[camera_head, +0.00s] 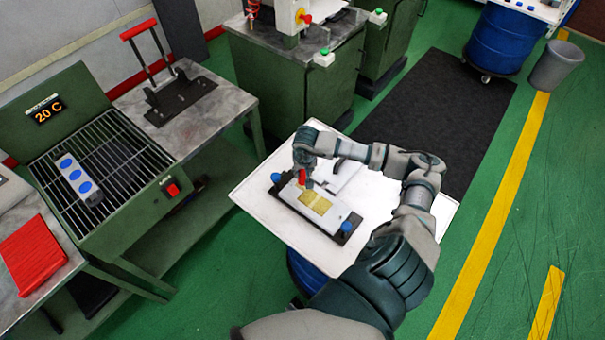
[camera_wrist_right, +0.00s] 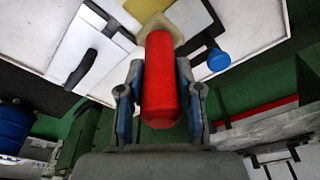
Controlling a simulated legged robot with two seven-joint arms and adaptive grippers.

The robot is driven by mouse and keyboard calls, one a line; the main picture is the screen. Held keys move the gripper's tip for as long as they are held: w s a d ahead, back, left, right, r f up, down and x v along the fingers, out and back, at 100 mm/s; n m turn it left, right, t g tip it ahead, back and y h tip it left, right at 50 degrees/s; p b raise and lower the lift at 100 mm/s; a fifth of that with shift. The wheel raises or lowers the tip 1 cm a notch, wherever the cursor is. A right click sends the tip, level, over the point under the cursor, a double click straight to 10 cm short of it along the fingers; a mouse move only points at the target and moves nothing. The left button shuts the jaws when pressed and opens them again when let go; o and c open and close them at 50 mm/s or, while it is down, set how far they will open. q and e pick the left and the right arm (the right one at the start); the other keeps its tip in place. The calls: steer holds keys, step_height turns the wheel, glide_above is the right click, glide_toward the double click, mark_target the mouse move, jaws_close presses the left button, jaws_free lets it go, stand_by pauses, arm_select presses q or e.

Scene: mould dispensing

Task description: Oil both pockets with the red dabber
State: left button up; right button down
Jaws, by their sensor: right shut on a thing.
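My right gripper (camera_head: 304,172) is shut on the red dabber (camera_head: 302,178), which points down over the left part of the mould (camera_head: 333,217). The mould is a pale block on a dark base with a blue knob at each end. One pocket (camera_head: 315,203) shows golden-yellow near its middle; the gripper and dabber cover the area to its left. In the right wrist view the red dabber (camera_wrist_right: 160,85) stands between the fingers (camera_wrist_right: 160,100). Its pale tip is over or on the mould beside the yellow pocket (camera_wrist_right: 194,18); contact cannot be told. My left gripper is out of view.
The mould rests on a white tabletop (camera_head: 385,205). A white plate with a black handle (camera_wrist_right: 85,70) lies beside it. At left are a green grill unit (camera_head: 110,160) reading 20 C, a blue-dotted block (camera_head: 80,180) and a red cloth (camera_head: 32,255).

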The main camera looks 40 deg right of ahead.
steer(key=shift+w+r+p, duration=0.15)
steer(key=shift+r+p, duration=0.2)
steer(key=shift+r, duration=1.15)
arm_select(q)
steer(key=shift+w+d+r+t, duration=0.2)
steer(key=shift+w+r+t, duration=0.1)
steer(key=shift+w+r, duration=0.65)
